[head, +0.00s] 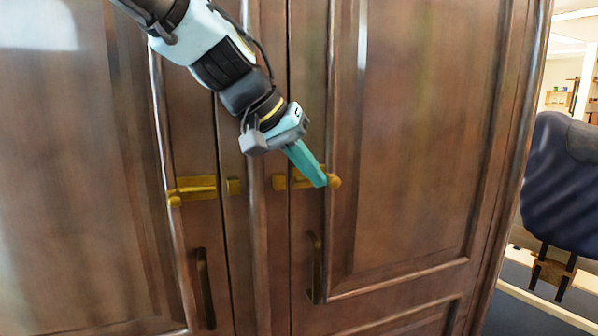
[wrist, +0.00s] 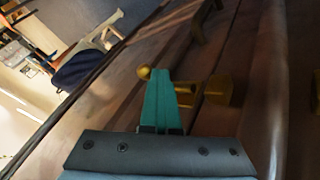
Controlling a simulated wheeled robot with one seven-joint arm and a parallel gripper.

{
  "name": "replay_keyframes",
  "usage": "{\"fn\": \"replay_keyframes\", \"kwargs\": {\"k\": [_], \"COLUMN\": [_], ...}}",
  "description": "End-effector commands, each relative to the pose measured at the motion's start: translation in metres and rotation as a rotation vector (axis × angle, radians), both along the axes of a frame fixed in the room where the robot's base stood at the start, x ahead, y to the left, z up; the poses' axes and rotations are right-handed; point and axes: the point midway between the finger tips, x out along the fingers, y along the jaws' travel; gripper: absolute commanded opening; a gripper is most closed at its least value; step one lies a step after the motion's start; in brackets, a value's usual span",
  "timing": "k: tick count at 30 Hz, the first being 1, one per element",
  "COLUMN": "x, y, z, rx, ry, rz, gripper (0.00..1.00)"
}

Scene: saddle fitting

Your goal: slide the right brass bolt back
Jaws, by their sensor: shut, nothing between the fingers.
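The right brass bolt (head: 282,183) lies across the seam of the dark wooden cabinet, with a round knob (head: 334,181) at its right end. My gripper (head: 320,180) is shut and empty, its teal fingers in front of the bolt just left of the knob. In the wrist view the fingertips (wrist: 157,72) are close beside the knob (wrist: 144,72), and part of the bolt (wrist: 218,90) shows to their right. I cannot tell whether the fingers touch the knob. The fingers hide the middle of the bolt.
A left brass bolt (head: 196,190) is on the cabinet's left door. Dark vertical handles hang below the bolts, one on the left (head: 205,288) and one on the right (head: 315,268).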

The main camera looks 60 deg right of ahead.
Motion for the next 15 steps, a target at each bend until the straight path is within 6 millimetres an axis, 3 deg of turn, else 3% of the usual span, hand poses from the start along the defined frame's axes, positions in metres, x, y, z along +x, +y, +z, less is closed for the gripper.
{"fn": "replay_keyframes", "kwargs": {"k": [10,15], "x": [-0.002,0.004], "y": [-0.001,0.01], "z": [0.003,0.016], "rx": [-0.006,-0.008], "ry": [0.001,-0.001], "rz": [-0.001,0.001], "gripper": [0.0,0.0]}}
